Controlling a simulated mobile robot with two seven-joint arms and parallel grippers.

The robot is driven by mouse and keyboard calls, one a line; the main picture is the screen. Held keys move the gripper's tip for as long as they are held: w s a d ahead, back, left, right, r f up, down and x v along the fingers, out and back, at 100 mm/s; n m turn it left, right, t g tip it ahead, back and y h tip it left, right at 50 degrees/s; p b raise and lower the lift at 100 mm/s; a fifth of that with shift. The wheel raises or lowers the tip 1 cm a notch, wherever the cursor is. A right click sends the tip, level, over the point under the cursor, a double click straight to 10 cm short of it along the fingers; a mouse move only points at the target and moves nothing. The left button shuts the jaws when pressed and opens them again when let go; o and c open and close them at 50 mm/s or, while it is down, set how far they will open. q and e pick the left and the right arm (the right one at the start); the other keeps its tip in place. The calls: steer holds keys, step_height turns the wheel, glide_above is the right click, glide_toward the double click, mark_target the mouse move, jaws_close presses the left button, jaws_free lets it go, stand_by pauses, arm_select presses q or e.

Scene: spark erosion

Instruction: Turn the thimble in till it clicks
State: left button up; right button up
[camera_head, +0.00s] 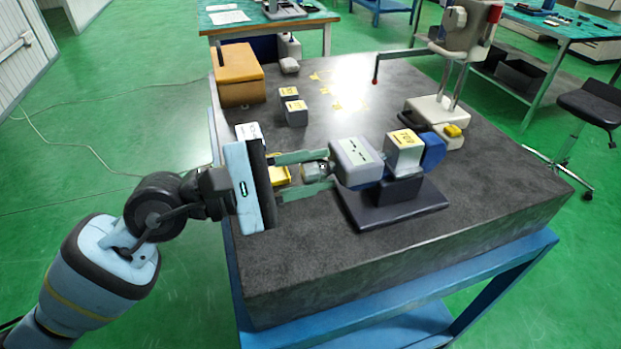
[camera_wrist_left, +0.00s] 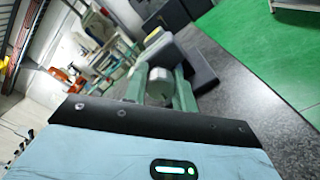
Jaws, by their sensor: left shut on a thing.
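The thimble (camera_head: 316,169) is a short metallic cylinder at the left end of a grey measuring device (camera_head: 352,165) on a dark stand (camera_head: 395,208). It also shows in the left wrist view (camera_wrist_left: 159,83). My left gripper (camera_head: 315,172) comes in from the left, with its two pale green fingers on either side of the thimble and shut on it. In the left wrist view the fingers (camera_wrist_left: 160,90) flank the cylinder. The device's scale is too small to read. My right gripper is in neither view.
A white and yellow block (camera_head: 404,152) and a blue part (camera_head: 433,150) adjoin the device on the right. A dark granite table (camera_head: 330,255) carries small blocks (camera_head: 296,112), a wooden box (camera_head: 237,75) and a gauge stand (camera_head: 437,108). The granite's front is clear.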

arm_select(q)
steer(key=m+b, duration=0.3)
steer(key=b, duration=0.1)
steer(key=shift+f+m, duration=0.25)
steer(key=shift+m, duration=0.15)
steer(key=m+b, duration=0.6)
steer(key=b, duration=0.1)
steer(key=shift+b, duration=0.3)
steer(key=m+b, duration=0.6)
steer(key=b, duration=0.1)
steer(key=shift+m, duration=0.3)
steer(key=m+b, duration=0.2)
steer(key=m, duration=0.1)
steer(key=shift+r+b, duration=0.2)
steer(key=shift+b, duration=0.1)
steer(key=shift+m+b, duration=0.35)
steer(key=shift+m, duration=0.25)
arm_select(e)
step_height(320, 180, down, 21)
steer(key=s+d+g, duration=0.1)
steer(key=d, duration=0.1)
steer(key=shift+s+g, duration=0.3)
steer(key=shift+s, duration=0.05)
arm_select(q)
steer(key=shift+r, duration=0.1)
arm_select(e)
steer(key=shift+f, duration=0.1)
